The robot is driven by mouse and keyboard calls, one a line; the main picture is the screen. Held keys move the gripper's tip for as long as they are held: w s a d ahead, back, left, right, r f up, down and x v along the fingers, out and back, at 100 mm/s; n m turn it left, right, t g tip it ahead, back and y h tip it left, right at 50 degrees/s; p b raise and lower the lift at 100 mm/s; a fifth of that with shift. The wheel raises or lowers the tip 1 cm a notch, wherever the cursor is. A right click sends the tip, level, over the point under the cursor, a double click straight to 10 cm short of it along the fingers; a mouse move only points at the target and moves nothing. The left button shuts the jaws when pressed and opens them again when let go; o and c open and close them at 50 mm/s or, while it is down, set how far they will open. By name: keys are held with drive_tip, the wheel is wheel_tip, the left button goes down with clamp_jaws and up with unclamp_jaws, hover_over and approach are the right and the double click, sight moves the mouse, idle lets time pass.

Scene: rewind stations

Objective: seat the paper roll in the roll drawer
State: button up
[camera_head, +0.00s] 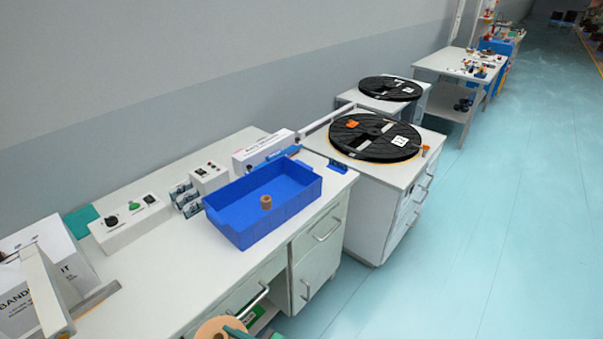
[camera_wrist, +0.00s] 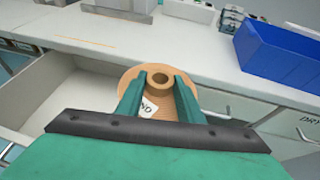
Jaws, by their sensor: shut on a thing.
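The paper roll (camera_wrist: 130,86) is a flat tan disc with a raised core and a white label, part of whose text reads "ND". My gripper (camera_wrist: 160,88), with green fingers, is shut on the roll's core and holds it in front of the bench. In the head view the roll (camera_head: 211,329) is cut off by the bottom edge. An open, pale, empty-looking drawer (camera_wrist: 50,82) is left of the roll in the wrist view. The roll appears beside its right wall; the height between them cannot be told. No label shows on this drawer.
A blue bin (camera_head: 290,206) with a small brown core (camera_head: 266,202) stands on the bench. Closed drawers (camera_wrist: 250,108) lie to the right in the wrist view, one label starting "DRY". Black reels (camera_head: 375,138) top cabinets further back. The floor (camera_head: 480,230) at right is clear.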

drive_tip(key=w+d+f+m+t+h, duration=0.2)
drive_tip(key=w+d+f+m+h, duration=0.1)
drive_tip(key=f, duration=0.6)
drive_tip(key=w+d+f+m+t+h, duration=0.2)
drive_tip(key=w+d+f+m+h, duration=0.1)
drive_tip(key=d+f, duration=0.5)
drive_tip(key=w+d+f+m+t+h, duration=0.2)
drive_tip(key=d+f+m+h, duration=0.3)
drive_tip(key=f, duration=0.4)
drive_tip(key=shift+w+d+f+m, duration=0.3)
drive_tip(key=shift+w+d, duration=0.25)
drive_tip(key=shift+w, duration=0.35)
drive_tip(key=shift+d, duration=0.15)
